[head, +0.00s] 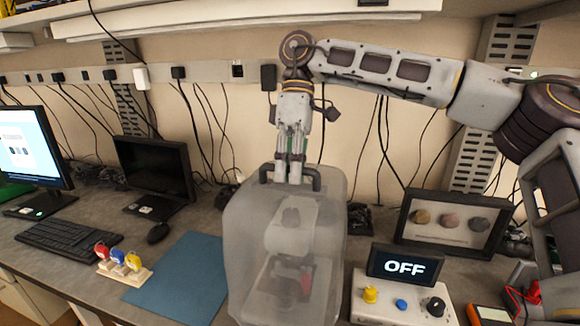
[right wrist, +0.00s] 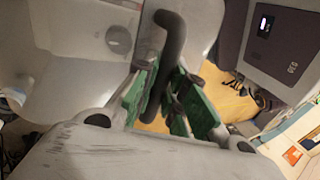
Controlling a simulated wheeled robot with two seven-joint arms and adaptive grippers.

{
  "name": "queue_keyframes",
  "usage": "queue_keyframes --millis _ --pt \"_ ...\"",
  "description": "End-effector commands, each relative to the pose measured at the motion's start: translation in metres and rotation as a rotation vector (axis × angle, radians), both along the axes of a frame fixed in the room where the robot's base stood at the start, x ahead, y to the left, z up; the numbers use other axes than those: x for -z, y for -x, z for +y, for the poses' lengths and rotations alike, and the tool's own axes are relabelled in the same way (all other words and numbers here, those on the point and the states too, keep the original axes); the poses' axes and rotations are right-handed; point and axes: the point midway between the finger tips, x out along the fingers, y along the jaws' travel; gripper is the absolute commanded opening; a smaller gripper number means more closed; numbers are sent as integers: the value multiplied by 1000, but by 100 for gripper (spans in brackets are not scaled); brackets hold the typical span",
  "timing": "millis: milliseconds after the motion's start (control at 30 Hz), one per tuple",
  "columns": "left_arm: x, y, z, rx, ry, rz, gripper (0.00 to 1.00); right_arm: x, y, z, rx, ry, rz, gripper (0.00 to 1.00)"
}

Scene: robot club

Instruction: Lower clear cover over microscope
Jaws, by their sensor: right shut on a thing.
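The clear cover (head: 248,225) is a frosted, see-through box with a dark handle (head: 312,177) on top. It is around the microscope (head: 291,235), which shows blurred through its walls. The cover looks upright; its lower edge is near the picture's bottom, and I cannot tell whether it touches the bench. My right gripper (head: 291,178) reaches down from above and is shut on the handle. In the right wrist view, its green-padded fingers (right wrist: 166,98) are on either side of the dark curved handle (right wrist: 171,38). My left gripper is not in view.
A blue mat (head: 185,283) and a stand with coloured tags (head: 122,265) lie left of the cover. A box with knobs (head: 400,305) and an "OFF" display (head: 404,266) stands close on its right. A framed sample display (head: 453,226) is behind that.

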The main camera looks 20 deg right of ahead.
Motion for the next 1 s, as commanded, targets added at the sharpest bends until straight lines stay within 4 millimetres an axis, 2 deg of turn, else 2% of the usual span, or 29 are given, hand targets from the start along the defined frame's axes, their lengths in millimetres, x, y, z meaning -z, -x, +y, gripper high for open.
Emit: queue_keyframes --millis 600,1000 --pt "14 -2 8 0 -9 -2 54 27 1 0 1 -2 0 0" --pt "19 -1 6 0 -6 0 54 39 1 1 1 -3 -1 0"
